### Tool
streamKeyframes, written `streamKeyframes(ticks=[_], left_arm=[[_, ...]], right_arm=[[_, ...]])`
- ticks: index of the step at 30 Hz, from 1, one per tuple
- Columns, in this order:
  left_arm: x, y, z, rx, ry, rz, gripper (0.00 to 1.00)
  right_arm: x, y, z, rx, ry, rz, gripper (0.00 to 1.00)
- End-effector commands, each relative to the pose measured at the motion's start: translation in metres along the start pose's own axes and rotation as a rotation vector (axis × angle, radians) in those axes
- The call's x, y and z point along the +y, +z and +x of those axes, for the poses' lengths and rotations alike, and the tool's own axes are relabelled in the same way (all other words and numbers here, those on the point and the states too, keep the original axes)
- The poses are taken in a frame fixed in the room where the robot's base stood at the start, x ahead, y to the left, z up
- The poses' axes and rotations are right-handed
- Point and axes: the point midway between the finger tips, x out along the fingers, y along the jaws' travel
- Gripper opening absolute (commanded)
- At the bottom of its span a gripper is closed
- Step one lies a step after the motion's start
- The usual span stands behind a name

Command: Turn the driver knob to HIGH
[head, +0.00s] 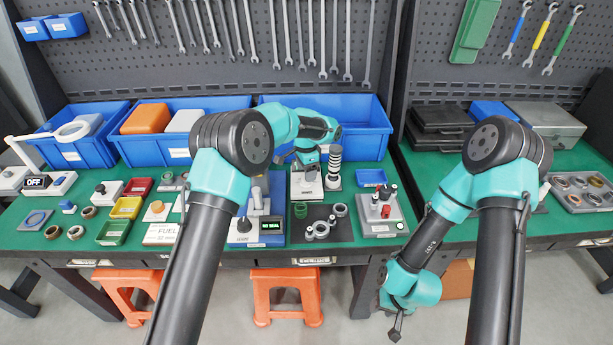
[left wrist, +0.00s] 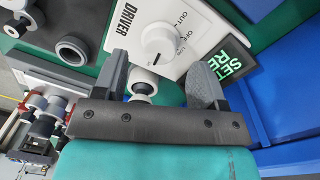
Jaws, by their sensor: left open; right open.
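The driver knob (left wrist: 158,40) is a round white dial with a small dark mark. It sits on a white panel (left wrist: 195,22) printed DRIVER in the left wrist view. My left gripper (left wrist: 162,72) is open, its two grey fingers apart, with the knob just beyond and between the fingertips; I cannot tell whether they touch the panel. In the head view my left gripper (head: 309,172) is over the white driver box (head: 302,190), and my arm hides the knob. My right gripper (head: 397,326) hangs low in front of the table, far from the box, and is empty.
A small display (left wrist: 232,66) with green lettering is beside the knob. Pale round parts (left wrist: 142,82) show between the fingers. A stack of rings (head: 334,165) stands right of the box, blue bins (head: 362,135) behind it. A black mat (head: 340,232) with rings lies in front.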

Motion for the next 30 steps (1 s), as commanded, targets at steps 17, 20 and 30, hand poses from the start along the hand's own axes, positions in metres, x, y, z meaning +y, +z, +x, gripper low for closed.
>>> streamKeyframes(ticks=[17, 20, 30], left_arm=[[0.0, 0.0, -0.112, 0.003, -0.002, 0.0, 0.65], [0.0, 0.0, -0.126, 0.002, -0.001, 0.0, 0.65], [0.0, 0.0, -0.142, 0.0, 0.001, 0.0, 0.65]], right_arm=[[0.0, 0.0, 0.0, 0.0, 0.0, 0.0, 0.43], [0.0, 0.0, 0.0, 0.0, 0.0, 0.0, 0.43], [0.0, 0.0, 0.0, 0.0, 0.0, 0.0, 0.43]])
